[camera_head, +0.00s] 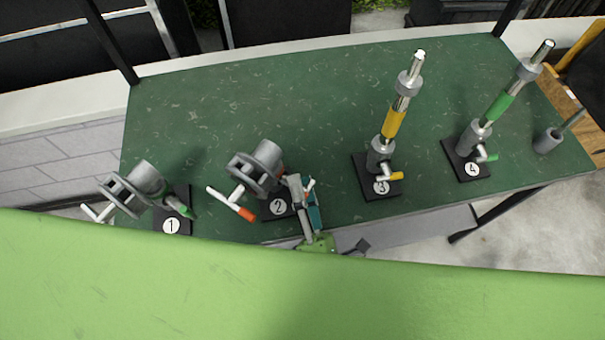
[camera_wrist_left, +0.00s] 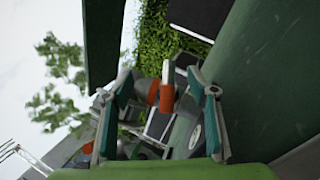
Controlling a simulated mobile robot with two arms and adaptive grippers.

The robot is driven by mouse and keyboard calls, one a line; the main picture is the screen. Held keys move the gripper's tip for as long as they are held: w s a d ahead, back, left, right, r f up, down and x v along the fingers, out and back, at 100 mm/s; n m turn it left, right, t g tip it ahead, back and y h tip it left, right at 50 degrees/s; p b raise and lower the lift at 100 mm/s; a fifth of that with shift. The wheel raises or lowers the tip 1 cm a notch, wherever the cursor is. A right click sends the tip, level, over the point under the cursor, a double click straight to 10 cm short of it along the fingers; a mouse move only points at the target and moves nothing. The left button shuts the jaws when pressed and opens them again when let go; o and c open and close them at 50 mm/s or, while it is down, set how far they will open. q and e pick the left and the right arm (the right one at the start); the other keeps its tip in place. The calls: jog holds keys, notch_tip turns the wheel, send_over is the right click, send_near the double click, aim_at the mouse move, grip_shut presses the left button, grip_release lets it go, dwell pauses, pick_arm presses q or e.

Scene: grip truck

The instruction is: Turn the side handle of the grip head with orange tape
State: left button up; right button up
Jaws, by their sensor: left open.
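The grip head with orange tape (camera_head: 266,157) is a grey clamp on the black base numbered 2, near the table's front edge. A white handle with an orange end (camera_head: 246,213) sticks out at its left front. My right gripper is out of view.
Grip head 1 with green tape (camera_head: 148,178) stands to the left on the green table (camera_head: 300,95). Pole stands with yellow tape (camera_head: 394,122) and green tape (camera_head: 497,105) stand to the right. The table's back middle is clear. A light green surface (camera_head: 250,290) fills the foreground.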

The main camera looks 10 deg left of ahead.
pick_arm(q)
notch_tip(320, 180, up, 9)
jog(key=shift+s, duration=0.1)
dwell(0.4)
